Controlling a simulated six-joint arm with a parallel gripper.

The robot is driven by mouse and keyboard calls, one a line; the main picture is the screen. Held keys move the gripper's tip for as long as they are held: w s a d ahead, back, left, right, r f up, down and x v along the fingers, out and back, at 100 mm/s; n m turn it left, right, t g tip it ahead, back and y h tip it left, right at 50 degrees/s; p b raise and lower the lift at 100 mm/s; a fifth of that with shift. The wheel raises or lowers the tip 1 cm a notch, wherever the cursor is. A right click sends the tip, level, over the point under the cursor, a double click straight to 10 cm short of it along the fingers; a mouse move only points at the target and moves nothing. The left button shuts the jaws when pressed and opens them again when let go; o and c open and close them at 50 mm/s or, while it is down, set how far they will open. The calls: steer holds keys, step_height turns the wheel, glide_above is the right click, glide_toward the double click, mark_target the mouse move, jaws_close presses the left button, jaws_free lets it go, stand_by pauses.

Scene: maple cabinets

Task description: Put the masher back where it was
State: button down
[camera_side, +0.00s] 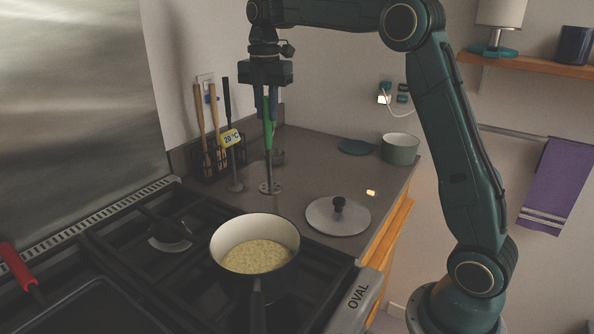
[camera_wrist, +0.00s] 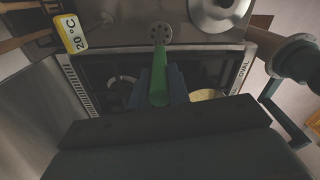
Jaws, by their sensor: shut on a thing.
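The masher (camera_side: 268,140) has a green handle and a round perforated metal head. My gripper (camera_side: 267,108) is shut on its green handle, and the masher hangs upright with its head down. The head is over the counter behind the stove; I cannot tell whether it touches the counter. In the wrist view the green handle (camera_wrist: 159,85) lies between the fingers, and the holed head (camera_wrist: 160,33) shows beyond them. A dark utensil rack (camera_side: 209,163) with wooden-handled and dark-handled tools stands left of the masher against the wall.
A saucepan (camera_side: 230,238) of yellowish food stands on the stove (camera_side: 120,262). A grey lid (camera_side: 325,220) lies on the counter to its right. A yellow 20 °C tag (camera_side: 231,138) is at the rack. A pale green pot (camera_side: 401,151) stands at the back right.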

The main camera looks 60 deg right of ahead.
mark_target(268, 144)
steer(key=shift+f, duration=3.3)
steer(key=c, duration=1.3)
jaws_free()
steer(key=shift+r, duration=6.15)
